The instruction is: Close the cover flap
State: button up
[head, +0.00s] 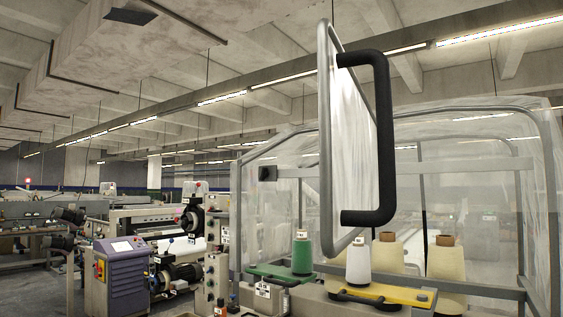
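The cover flap (326,140) is a grey tube frame with a translucent sheet. It stands open, swung out toward me from the clear-sheeted cover (537,180) and seen at a steep angle. A thick black handle (385,140) runs upright along its near side. My gripper is not in view, and nothing is touching the handle.
A green holder (275,271) and a yellow holder (385,291) stick out at the cover's lower front. A purple control box (124,275) and loom machinery (180,272) stand to the left. Open floor shows at the far lower left.

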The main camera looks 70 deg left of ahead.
aim_at(357, 165)
jog(key=u, duration=1.75)
jog(key=i, duration=0.5)
jog(key=k, duration=0.5)
jog(key=u, duration=1.5)
jog(key=k, duration=0.85)
jog(key=z, duration=1.8)
jog(key=i, duration=0.5)
jog(key=z, duration=0.05)
